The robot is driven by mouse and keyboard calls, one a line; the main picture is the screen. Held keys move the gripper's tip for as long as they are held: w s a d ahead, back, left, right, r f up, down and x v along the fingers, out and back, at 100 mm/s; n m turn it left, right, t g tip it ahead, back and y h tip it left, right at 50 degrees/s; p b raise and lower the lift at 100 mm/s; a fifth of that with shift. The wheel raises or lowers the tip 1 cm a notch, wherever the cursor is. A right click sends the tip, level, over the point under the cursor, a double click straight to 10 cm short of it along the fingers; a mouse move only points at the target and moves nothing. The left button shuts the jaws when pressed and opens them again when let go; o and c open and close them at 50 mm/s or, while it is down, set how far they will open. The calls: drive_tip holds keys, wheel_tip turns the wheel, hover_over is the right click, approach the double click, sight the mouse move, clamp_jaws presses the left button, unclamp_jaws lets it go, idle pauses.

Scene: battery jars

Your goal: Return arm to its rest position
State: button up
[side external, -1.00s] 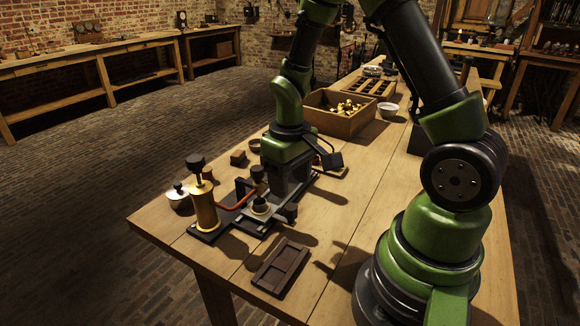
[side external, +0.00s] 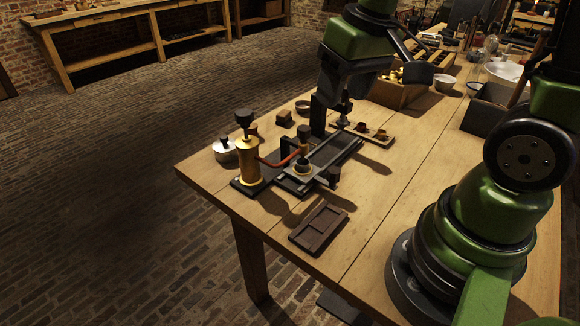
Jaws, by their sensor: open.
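My gripper (side external: 332,112) hangs below the green and black wrist, above the work table (side external: 400,185). Its jaws point down, open, near the far end of the black fixture (side external: 325,158). Nothing shows held between them. The fixture carries a brass cylinder with a black knob (side external: 248,160) at its left end and a reddish curved tube (side external: 280,162). Whether the fingertips clear the fixture is hard to tell from this angle. My arm's upper links run out of the top of the picture.
A small wooden board with little pieces (side external: 378,137) lies right of the gripper. An open wooden box (side external: 395,96) stands behind it. A brown tray (side external: 319,227) lies at the front, and a lidded metal pot (side external: 225,149) stands at left.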

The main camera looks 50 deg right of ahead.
drive_tip(key=s+a+r+t+y, duration=0.1)
drive_tip(key=s+a+r+t, duration=0.3)
drive_tip(key=s+r, duration=0.3)
drive_tip(key=shift+s+a+r+m+y, duration=0.4)
drive_tip(key=shift+s+a, duration=0.25)
drive_tip(key=shift+s, duration=0.25)
idle(1.6)
